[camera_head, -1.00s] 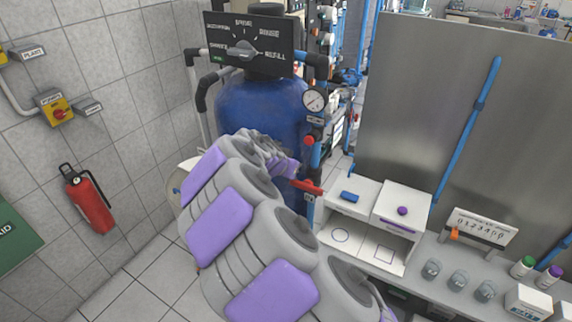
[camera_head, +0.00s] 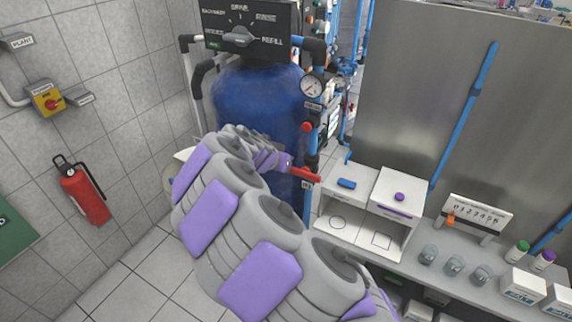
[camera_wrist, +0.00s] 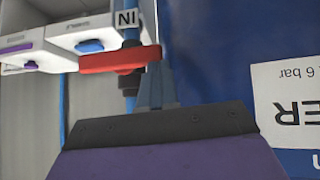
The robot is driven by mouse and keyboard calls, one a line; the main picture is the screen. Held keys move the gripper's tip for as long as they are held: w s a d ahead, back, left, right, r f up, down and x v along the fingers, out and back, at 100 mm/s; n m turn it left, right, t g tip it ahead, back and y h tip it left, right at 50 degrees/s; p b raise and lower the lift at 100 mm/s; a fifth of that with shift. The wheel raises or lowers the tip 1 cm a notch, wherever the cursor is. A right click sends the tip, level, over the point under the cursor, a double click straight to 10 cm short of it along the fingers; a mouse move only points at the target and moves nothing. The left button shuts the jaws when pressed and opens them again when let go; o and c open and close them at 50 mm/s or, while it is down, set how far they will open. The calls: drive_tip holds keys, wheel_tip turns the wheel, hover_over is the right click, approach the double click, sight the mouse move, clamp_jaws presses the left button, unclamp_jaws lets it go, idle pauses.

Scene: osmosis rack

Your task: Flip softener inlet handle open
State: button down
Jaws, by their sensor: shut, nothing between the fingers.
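The softener inlet handle (camera_head: 306,175) is a red lever on a vertical blue pipe in front of the blue tank. In the wrist view the handle (camera_wrist: 112,60) lies roughly level across the pipe, beside a tag reading "IN" upside down. My gripper (camera_head: 288,164) reaches in from the left to the handle's near end. In the wrist view my gripper (camera_wrist: 156,88) is shut, its narrow grey fingertips by the handle's right end. Nothing is between the fingers. I cannot tell whether they touch the handle. My arm hides part of the tank.
The blue tank (camera_head: 255,105) stands close behind my gripper. A pressure gauge (camera_head: 312,86) and a second red handle (camera_head: 306,127) sit higher on the pipe. A white box (camera_head: 398,192) and small bottles stand on the bench at right. A fire extinguisher (camera_head: 83,192) hangs at left.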

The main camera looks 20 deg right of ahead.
sight(281, 174)
drive_tip(key=shift+a+f, duration=0.1)
drive_tip(key=shift+a, duration=0.1)
drive_tip(key=shift+w+f+g+h+b, duration=0.1)
drive_tip(key=shift+g+h+b, duration=0.2)
drive_tip(key=shift+n+g+h, duration=0.8)
drive_tip(key=f+b, duration=0.1)
drive_tip(key=b, duration=0.1)
drive_tip(key=f+b, duration=0.1)
drive_tip(key=b, duration=0.1)
drive_tip(key=f+b, duration=0.2)
drive_tip(key=shift+w+a+f, duration=0.1)
drive_tip(key=shift+w+a, duration=0.15)
drive_tip(key=shift+w, duration=0.1)
drive_tip(key=shift+s+d+f+b, duration=0.15)
drive_tip(key=shift+f+b, duration=0.6)
drive_tip(key=shift+b, duration=0.15)
drive_tip(key=shift+d+f+n+g+h, duration=0.1)
drive_tip(key=shift+f+n+g+h, duration=0.3)
drive_tip(key=shift+f+g, duration=0.15)
drive_tip(key=shift+s+f, duration=0.1)
drive_tip(key=shift+s, duration=0.05)
drive_tip(key=shift+s+d, duration=0.1)
